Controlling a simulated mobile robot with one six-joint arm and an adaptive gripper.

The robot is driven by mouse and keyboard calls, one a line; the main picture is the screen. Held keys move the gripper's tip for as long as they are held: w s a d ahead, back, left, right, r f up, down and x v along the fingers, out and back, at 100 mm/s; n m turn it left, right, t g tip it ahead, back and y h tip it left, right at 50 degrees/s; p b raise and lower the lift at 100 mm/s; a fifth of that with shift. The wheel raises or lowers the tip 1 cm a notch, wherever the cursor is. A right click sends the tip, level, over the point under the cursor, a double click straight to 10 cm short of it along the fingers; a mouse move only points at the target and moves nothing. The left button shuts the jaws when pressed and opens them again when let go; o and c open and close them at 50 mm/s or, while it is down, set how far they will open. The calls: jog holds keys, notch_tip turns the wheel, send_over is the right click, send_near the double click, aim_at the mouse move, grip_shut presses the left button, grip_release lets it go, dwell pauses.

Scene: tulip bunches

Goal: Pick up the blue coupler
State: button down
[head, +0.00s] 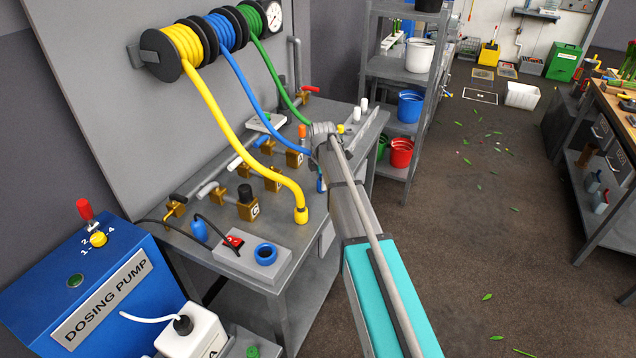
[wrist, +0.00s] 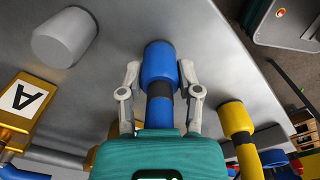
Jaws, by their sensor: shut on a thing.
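The blue coupler (wrist: 159,66) sits between the fingers of my gripper (wrist: 160,74) in the wrist view, with one finger on each side. My gripper is shut on it. A dark band and a blue hose section show behind the coupler, running under my gripper's teal body. In the head view, the blue hose (head: 245,86) runs down from its reel to my arm's end. A small blue part of the coupler (head: 320,184) shows there beside my arm, which hides most of my gripper.
The yellow coupler (head: 301,215) hangs at its hose end over the bench's front; it also shows right of my gripper in the wrist view (wrist: 236,118). Brass valves (head: 248,206) and a grey box with a blue ring (head: 266,253) stand on the bench (head: 200,252).

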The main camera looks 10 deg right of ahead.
jog(key=shift+r+p, duration=1.2)
jog(key=shift+r, duration=0.1)
jog(key=s+r+p, duration=1)
jog(key=s, duration=0.4)
jog(key=shift+a, duration=0.15)
